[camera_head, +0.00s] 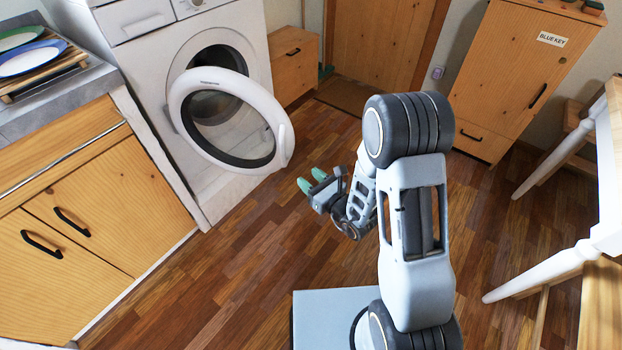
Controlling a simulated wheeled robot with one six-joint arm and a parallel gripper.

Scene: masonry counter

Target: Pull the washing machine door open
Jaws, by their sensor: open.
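The white washing machine (140,85) stands at the upper left. Its round door (183,112), a white ring with dark glass, is swung out from the front, and the dark drum opening (222,50) shows behind it. My gripper (311,180), with green fingertips, is open and empty to the right of the door's free edge. A visible gap of floor lies between the fingertips and the door, so they look apart. My arm stands in the middle right and hides part of the floor.
A counter with wooden cabinets (110,215) is at left, with plates on a rack (40,75). A small wooden cabinet (293,65) and a tall one marked BLUE KEY (520,70) stand behind. A white-legged table (550,270) is at right. Wooden floor (235,255) is clear between.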

